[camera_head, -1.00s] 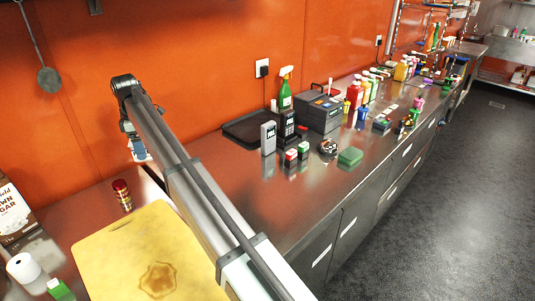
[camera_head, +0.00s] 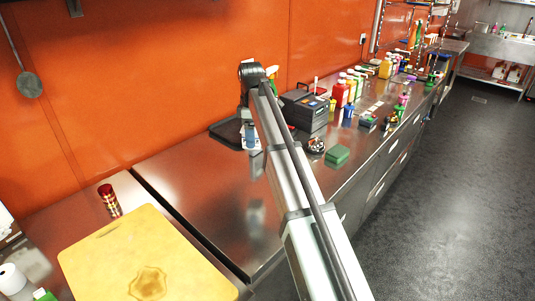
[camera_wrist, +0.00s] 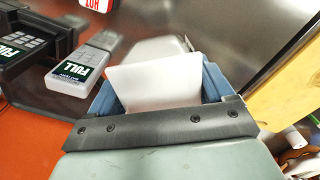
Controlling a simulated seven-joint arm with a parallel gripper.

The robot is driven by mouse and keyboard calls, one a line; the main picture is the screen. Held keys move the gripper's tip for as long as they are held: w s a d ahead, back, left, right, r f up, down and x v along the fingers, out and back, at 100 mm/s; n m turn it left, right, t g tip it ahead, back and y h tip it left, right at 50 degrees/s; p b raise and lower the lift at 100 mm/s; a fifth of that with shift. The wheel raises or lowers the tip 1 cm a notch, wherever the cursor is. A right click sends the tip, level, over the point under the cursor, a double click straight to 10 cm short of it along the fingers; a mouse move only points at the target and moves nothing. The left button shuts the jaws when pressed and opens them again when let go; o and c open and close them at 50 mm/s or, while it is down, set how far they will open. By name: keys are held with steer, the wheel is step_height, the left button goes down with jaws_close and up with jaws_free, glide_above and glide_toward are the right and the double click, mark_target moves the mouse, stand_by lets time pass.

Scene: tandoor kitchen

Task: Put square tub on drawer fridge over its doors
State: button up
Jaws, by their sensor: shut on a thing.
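The square tub is a pale, translucent, whitish thing in the wrist view (camera_wrist: 155,80). My gripper (camera_wrist: 155,92), with blue fingers, is shut on it. In the head view my gripper (camera_head: 250,138) hangs over the steel worktop with the tub (camera_head: 257,163) below its fingers, apart from the surface. The arm hides part of both. The drawer fridge appears to be the long steel unit; its steel top (camera_head: 185,175) lies under the tub. Its front, with drawers or doors (camera_head: 352,208), faces right and is partly hidden by my arm.
A black tray (camera_head: 227,133) and a dark boxy machine (camera_head: 306,112) stand near the wall. A green block (camera_head: 337,155) lies near the front edge. A grey "FULL" device (camera_wrist: 82,68) is near the tub. A yellow board (camera_head: 135,255) and red-capped jar (camera_head: 109,200) are left. Bare steel lies between.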

steer(key=s+d+f+m, duration=0.2)
steer(key=s+d, duration=0.2)
steer(key=s, duration=0.4)
steer(key=s+d+f+m, duration=0.2)
steer(key=s+d+m, duration=0.1)
steer(key=s+d, duration=0.3)
steer(key=shift+s+a+f+m, duration=0.25)
steer(key=shift+f+m, duration=0.1)
steer(key=shift+f, duration=1.2)
steer(key=shift+s+a+f+m, duration=0.1)
steer(key=shift+a+f+m, duration=0.2)
steer(key=shift+f, duration=1.3)
steer(key=shift+s+a+f+m, duration=0.2)
steer(key=shift+f+m, duration=0.15)
steer(key=shift+f, duration=1.2)
steer(key=shift+f, duration=0.1)
steer(key=o, duration=1.1)
step_height(320, 180, up, 12)
